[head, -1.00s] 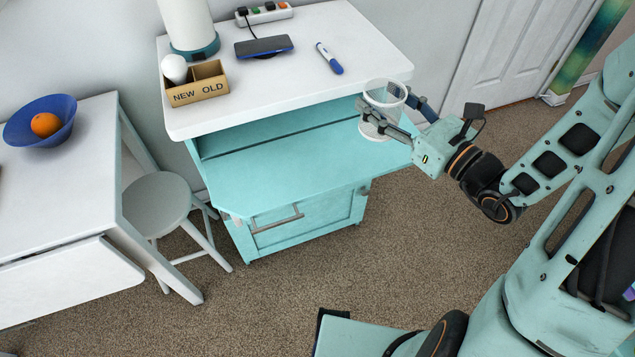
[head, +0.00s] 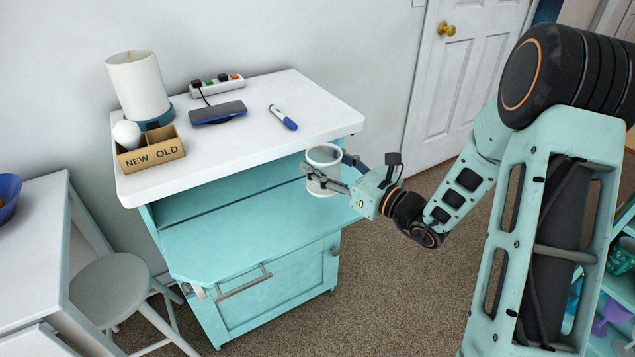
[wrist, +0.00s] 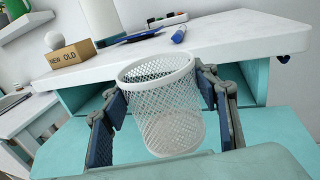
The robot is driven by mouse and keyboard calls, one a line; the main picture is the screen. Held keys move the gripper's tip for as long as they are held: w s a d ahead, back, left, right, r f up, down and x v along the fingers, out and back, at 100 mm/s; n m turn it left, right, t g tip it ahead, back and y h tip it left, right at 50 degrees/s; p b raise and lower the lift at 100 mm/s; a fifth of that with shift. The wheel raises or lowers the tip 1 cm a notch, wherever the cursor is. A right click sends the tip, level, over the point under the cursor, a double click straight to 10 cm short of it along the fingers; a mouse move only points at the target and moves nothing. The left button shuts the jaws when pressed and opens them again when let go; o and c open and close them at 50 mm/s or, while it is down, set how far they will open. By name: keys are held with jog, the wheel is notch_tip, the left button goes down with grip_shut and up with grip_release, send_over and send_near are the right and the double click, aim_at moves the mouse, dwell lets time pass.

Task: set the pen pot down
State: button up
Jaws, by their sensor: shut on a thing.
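The pen pot (head: 323,158) is a white mesh cup, upright and empty as far as I can see. My gripper (head: 327,176) is shut on the pen pot, with one finger on each side of it. In the wrist view the pot (wrist: 160,100) fills the middle between the dark finger pads. The pot is in front of the right part of the cabinet's white top (head: 250,133), near its front edge and over the teal lower shelf. Whether its base touches anything is hard to tell.
On the white top are a blue marker (head: 283,117), a dark phone (head: 217,112), a power strip (head: 216,87), a lamp (head: 139,88) and a NEW/OLD box (head: 150,152) holding a white bulb. The front right of the top is clear. A stool (head: 110,287) stands left.

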jog(key=w+f, duration=0.1)
jog(key=w+a+f, duration=0.1)
jog(key=f, duration=0.1)
jog(key=shift+w+b, duration=0.1)
jog(key=shift+b, duration=0.2)
jog(key=f, duration=0.2)
jog(key=f+b, duration=0.1)
jog(key=shift+w+a+f, duration=0.1)
jog(key=shift+w+f, duration=0.15)
jog(key=shift+f, duration=0.1)
jog(key=shift+r, duration=0.1)
jog(key=o, duration=1.2)
jog(key=shift+f, duration=0.2)
